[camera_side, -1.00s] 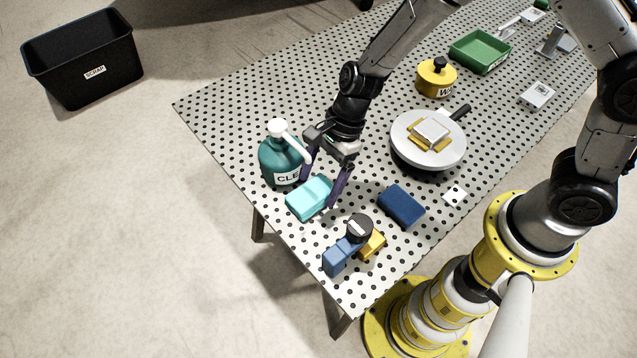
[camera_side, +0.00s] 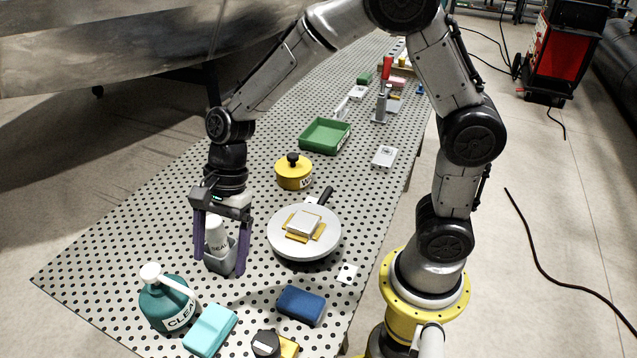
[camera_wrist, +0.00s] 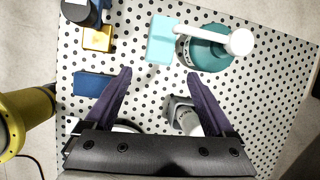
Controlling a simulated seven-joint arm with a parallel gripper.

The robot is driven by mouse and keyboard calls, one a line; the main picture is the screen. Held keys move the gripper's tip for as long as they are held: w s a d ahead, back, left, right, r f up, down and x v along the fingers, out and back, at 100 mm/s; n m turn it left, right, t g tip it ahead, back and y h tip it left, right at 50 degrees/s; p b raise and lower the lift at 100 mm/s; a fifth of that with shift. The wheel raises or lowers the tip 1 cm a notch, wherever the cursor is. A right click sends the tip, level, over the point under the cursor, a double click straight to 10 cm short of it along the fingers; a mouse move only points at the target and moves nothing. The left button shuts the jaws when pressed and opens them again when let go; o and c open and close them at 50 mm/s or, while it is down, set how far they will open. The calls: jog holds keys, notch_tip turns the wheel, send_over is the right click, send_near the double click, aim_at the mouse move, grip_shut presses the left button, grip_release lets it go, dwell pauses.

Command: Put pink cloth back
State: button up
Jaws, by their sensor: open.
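A small pink thing (camera_side: 398,82) lies at the far end of the perforated table in the side view; it is too small to tell whether it is a cloth. My gripper (camera_side: 220,268) points down, open, far from it at the near end. Its dark purple fingers appear on either side of a grey holder with a white tube marked SEAL (camera_side: 216,240); I cannot tell their height above the table. In the wrist view nothing shows between the fingertips of my gripper (camera_wrist: 158,77) but perforated table, and the tube (camera_wrist: 188,121) is nearer the palm.
A teal cleaner bottle (camera_side: 165,303), a turquoise block (camera_side: 210,330) and a blue block (camera_side: 301,305) stand near the front. A white round pan (camera_side: 280,240), a yellow pot (camera_side: 294,176) and a green tray (camera_side: 325,136) stand farther back. A red bottle (camera_side: 387,68) stands near the pink thing.

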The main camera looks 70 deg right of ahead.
jog(key=s+d+r+n+t+h, duration=0.4)
jog(key=s+d+r+n, duration=0.8)
jog(key=s+d+n, duration=0.3)
jog(key=shift+s+d+r+n+t, duration=0.35)
jog(key=shift+s+n+t, duration=0.25)
jog(key=shift+s+n, duration=0.4)
jog(key=shift+s, duration=0.1)
